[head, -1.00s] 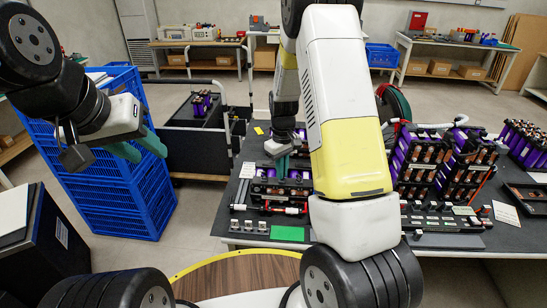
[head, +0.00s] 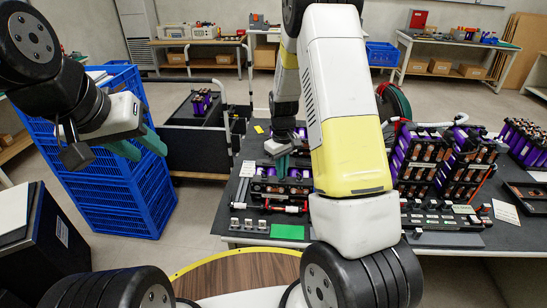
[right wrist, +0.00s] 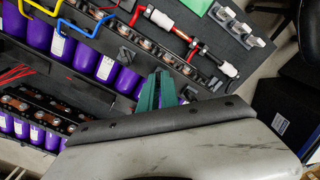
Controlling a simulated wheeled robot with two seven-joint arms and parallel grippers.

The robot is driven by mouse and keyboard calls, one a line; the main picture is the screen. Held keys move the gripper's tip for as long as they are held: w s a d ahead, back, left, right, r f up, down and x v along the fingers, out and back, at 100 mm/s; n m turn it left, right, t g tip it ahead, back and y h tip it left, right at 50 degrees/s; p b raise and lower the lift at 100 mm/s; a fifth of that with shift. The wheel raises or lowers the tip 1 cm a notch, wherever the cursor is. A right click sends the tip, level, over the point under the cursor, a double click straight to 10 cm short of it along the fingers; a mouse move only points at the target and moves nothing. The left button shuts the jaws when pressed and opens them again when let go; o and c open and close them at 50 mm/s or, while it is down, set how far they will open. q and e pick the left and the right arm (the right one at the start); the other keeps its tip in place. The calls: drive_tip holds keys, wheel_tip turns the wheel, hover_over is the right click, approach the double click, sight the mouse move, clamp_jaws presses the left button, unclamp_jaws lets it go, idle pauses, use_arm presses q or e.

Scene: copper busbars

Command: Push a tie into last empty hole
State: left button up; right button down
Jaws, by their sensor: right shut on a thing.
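In the head view, my right gripper (head: 281,163) is low over the battery module (head: 270,188) of purple cells, partly behind my right arm. In the right wrist view, its teal fingers (right wrist: 156,92) are close together beside the module's black edge strip with copper pieces (right wrist: 147,45). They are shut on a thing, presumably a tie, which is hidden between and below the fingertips. I cannot make out the empty hole. My left gripper (head: 139,147) is open and empty, in the air in front of the blue crates, far from the module.
A red-and-white tool (head: 285,209), a green card (head: 288,232) and several small grey blocks (head: 249,224) lie in front of the module. Racks of purple cells (head: 440,160) stand to the right. Blue crates (head: 110,190) stand left of the table.

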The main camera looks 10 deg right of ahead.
drive_tip(key=c, duration=1.5)
unclamp_jaws()
drive_tip(key=shift+f, duration=0.1)
drive_tip(key=shift+r, duration=3.95)
